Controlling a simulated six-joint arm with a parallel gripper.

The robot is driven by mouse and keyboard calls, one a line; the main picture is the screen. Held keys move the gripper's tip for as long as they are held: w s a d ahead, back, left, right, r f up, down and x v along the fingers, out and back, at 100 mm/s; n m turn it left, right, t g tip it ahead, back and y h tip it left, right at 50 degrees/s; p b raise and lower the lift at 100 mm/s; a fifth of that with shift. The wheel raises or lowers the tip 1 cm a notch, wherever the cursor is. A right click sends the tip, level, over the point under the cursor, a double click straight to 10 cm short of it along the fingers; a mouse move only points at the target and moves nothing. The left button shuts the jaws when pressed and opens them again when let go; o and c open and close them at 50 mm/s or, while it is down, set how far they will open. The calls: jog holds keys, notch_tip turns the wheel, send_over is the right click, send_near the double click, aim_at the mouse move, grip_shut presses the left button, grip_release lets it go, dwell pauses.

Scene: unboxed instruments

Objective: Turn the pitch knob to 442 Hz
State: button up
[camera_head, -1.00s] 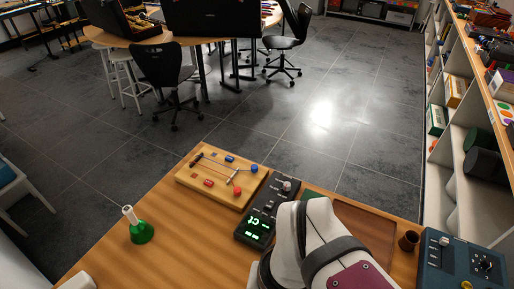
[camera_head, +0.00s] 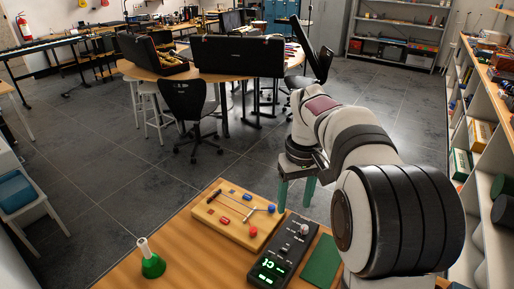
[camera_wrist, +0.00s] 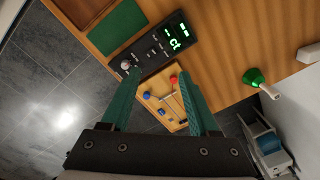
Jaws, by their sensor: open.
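A black tuner box (camera_head: 284,250) with a lit green display (camera_head: 270,269) lies on the wooden table. Its pale round knob (camera_head: 304,229) stands at the end away from the display. In the wrist view the knob (camera_wrist: 126,66) is beside the left fingertip, and the display (camera_wrist: 175,36) is upside down. The display's characters are too small to read surely. My gripper (camera_head: 296,206) is open and empty, its green fingers pointing down above the far end of the box. In the wrist view the gripper (camera_wrist: 161,78) has its fingers spread, with no contact on the knob visible.
A wooden board (camera_head: 238,214) with red and blue balls lies left of the tuner. A green mat (camera_head: 321,262) lies right of it. A green bell (camera_head: 151,263) with a white handle stands at left. The wrist view shows a brown tray (camera_wrist: 72,19) beyond the mat.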

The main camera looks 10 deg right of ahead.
aim_at(304, 227)
jog(key=w+d+f+n, duration=0.3)
jog(key=w+d+f, duration=0.3)
jog(key=w+d, duration=0.25)
jog(key=shift+h, duration=0.4)
jog(key=f, duration=1.5)
jog(key=shift+w+a+f, duration=0.15)
jog(key=shift+w+f, duration=0.1)
jog(key=shift+f, duration=0.1)
grip_shut()
